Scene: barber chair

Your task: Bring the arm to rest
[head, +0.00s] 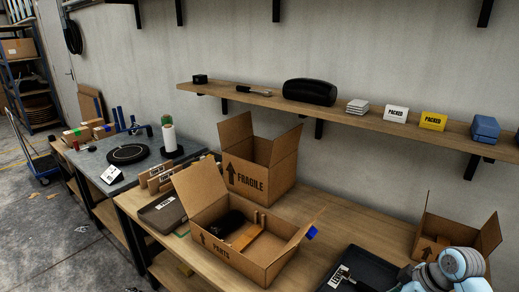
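One of my arms, with pale blue and grey joints, shows at the bottom right corner, in front of a small open cardboard box (486,236). It comes in from the right side, so it appears to be my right arm. Its fingertips are not visible. My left arm and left gripper are not in the view. No object can be seen held.
The wooden workbench (370,222) carries an open PARTS box (235,262) with dark and wooden items, a FRAGILE box (262,160) and a black tray (352,272) near my arm. A wall shelf (350,115) holds several items. Bench room is clear right of the FRAGILE box.

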